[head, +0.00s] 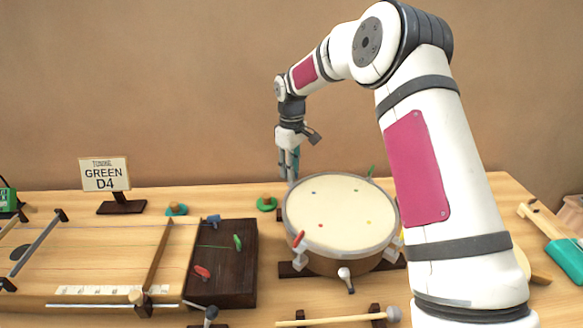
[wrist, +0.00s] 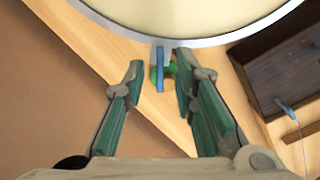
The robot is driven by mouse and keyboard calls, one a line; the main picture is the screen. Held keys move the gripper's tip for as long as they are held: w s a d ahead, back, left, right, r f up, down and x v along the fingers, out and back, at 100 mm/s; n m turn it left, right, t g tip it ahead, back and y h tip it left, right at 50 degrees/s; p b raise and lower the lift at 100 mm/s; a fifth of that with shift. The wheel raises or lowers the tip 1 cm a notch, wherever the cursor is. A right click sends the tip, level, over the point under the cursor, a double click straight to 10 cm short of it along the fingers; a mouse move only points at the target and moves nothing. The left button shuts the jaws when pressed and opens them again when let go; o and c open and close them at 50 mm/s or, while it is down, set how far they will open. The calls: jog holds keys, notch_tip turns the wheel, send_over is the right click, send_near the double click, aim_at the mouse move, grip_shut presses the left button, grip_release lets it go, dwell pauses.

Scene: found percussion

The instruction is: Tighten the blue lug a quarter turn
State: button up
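The drum (head: 340,205) stands on the table with a pale head and coloured lugs around its rim. The blue lug (wrist: 160,70) shows in the wrist view as an upright blue bar at the drum's rim. My gripper (wrist: 158,68) is open, with one finger on each side of the blue lug and visible gaps between. In the head view my gripper (head: 290,178) points down at the drum's back left edge and the blue lug cannot be made out there.
A green knob (head: 266,203) sits on the table left of the drum; green also shows behind the blue lug in the wrist view. A dark-ended stringed board (head: 235,285) lies left. A mallet (head: 340,318) lies in front. A sign (head: 105,174) reads "GREEN D4".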

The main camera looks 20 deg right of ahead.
grip_shut()
jog(key=shift+m, duration=0.3)
jog(key=m+b, duration=0.1)
jog(key=m, duration=0.1)
jog(key=shift+w+m+b, duration=0.1)
jog(key=shift+m+b, duration=0.2)
jog(key=m+b, duration=0.1)
jog(key=m, duration=0.3)
jog(key=shift+m, duration=0.3)
jog(key=m+b, duration=0.1)
jog(key=m, duration=0.3)
jog(key=shift+m, duration=0.3)
jog(key=m, duration=0.5)
jog(key=shift+r, duration=0.1)
jog(key=shift+m+b, duration=0.3)
